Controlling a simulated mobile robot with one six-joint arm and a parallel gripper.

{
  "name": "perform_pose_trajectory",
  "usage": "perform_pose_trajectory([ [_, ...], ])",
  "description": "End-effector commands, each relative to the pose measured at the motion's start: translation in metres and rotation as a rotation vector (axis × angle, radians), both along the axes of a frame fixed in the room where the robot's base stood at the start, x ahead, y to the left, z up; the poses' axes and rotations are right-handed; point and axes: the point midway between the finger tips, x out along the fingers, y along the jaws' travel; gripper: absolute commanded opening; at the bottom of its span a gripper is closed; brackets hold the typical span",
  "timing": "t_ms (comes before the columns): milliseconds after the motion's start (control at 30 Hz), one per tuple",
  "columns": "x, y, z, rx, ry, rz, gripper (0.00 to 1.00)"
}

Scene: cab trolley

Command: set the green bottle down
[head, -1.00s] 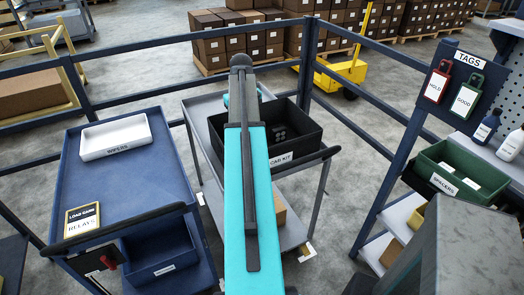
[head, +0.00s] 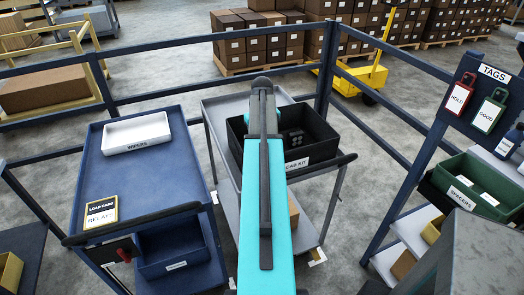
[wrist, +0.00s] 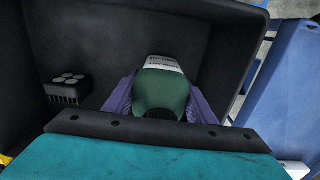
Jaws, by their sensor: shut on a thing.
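The green bottle (wrist: 160,92), with a white label band, shows in the wrist view between the purple fingers of my gripper (wrist: 162,98). The fingers are shut on its sides. The bottle is over or inside the black CAB KIT bin (wrist: 62,28); I cannot tell whether it touches the floor of the bin. In the head view the bin (head: 308,157) stands on the grey trolley's top. My teal arm reaches over it there and hides the gripper and bottle.
A dark block with pale round tops (wrist: 67,88) sits at the bin's left in the wrist view. A blue trolley (head: 160,185) with a white WIPERS tray (head: 136,134) stands left. A rack with a green SPACERS bin (head: 452,172) stands right. Blue rails run behind.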

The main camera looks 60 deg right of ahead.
Motion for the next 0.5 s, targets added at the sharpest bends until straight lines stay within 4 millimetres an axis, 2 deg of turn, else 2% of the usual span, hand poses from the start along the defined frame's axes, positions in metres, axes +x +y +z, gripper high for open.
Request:
perform_pose_trajectory([
  [267, 0.0, 0.0, -0.001, 0.0, 0.0, 0.0, 0.05],
  [500, 0.0, 0.001, -0.019, 0.001, 0.001, 0.0, 0.05],
])
